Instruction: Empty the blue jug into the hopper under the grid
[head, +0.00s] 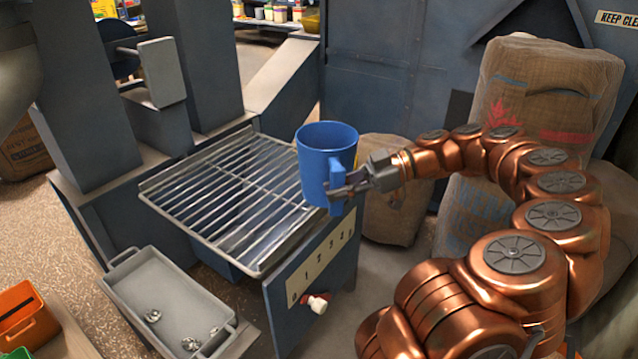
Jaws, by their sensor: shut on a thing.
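The blue jug (314,155) is held upright in the head view, near the right edge of the metal grid (195,205). My gripper (345,188) comes from the right and is shut on the jug's handle side. The jug's inside shows only a blue wall, and its contents cannot be seen. The grid lies over the hopper (268,298), whose front has a numbered scale strip and a red and white knob (317,303). The hopper's inside is mostly hidden under the bars.
A grey tray (122,272) with several small metal pieces stands at the lower left, beside an orange bin (27,318). Blue-grey elevator columns (85,100) rise behind the grid. Stacked sacks (540,85) stand at the right behind my arm. The space over the grid's middle is clear.

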